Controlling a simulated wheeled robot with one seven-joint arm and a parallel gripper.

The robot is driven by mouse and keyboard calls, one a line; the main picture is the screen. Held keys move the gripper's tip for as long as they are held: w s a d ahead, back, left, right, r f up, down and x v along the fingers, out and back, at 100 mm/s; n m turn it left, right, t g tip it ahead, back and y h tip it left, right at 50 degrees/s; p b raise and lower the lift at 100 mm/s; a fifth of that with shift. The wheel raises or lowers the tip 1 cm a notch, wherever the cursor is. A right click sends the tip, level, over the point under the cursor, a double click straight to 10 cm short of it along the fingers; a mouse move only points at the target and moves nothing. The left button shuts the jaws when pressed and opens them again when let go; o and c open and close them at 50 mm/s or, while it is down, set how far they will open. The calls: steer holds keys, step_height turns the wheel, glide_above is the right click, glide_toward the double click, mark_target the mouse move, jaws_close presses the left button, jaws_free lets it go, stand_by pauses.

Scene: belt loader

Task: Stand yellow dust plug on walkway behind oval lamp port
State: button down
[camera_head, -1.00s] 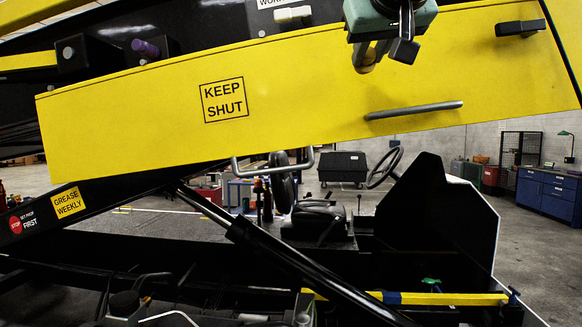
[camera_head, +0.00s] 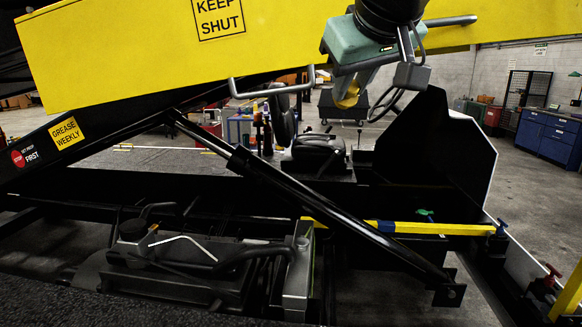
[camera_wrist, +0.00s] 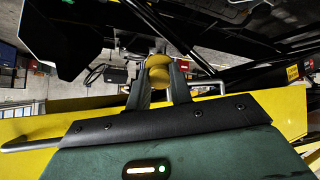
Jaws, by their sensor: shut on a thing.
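My gripper (camera_head: 356,82) hangs over the lower edge of the yellow boom panel, right of the middle in the head view. It is shut on the yellow dust plug (camera_head: 347,98), whose rounded end shows below the fingers. In the wrist view the plug (camera_wrist: 157,62) sits between the two fingers of my gripper (camera_wrist: 158,78). I cannot make out the oval lamp port in either current view. A dark, rough-textured surface runs along the bottom left of the head view; I cannot tell whether it is the walkway.
The yellow boom panel (camera_head: 110,62) with a KEEP SHUT label crosses the top. A metal handle (camera_head: 270,90) sticks out beneath it. A black strut (camera_head: 310,212) slants across the chassis. A yellow bar (camera_head: 440,229) lies at right. A driver's seat (camera_head: 318,152) stands behind.

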steer(key=s+d+f+n+g+b, duration=0.1)
steer(key=s+f+g, duration=0.1)
steer(key=s+f, duration=0.45)
steer(key=s+f+n+g, duration=0.1)
steer(key=s+f+g, duration=0.2)
steer(key=f, duration=0.7)
steer(key=s+d+f+g+b, duration=0.1)
steer(key=s+f+g, duration=0.1)
steer(key=s+f, duration=0.45)
steer(key=w+d+f+m+h, duration=0.1)
steer(key=w+d+f+m, duration=0.15)
steer(key=w+f, duration=0.9)
steer(key=d+f+m, duration=0.1)
steer(key=d+f, duration=0.5)
steer(key=f, duration=0.1)
steer(key=w+d+f+m+h, duration=0.1)
steer(key=d+f+m, duration=0.1)
steer(key=d+f, duration=0.5)
steer(key=w+d+f+m+b, duration=0.1)
steer(key=d+f, duration=0.5)
steer(key=f, duration=0.3)
steer(key=shift+w+d+f+m, duration=0.1)
steer(key=shift+d+f+m, duration=0.15)
steer(key=shift+m, duration=0.1)
steer(key=shift+a, duration=0.1)
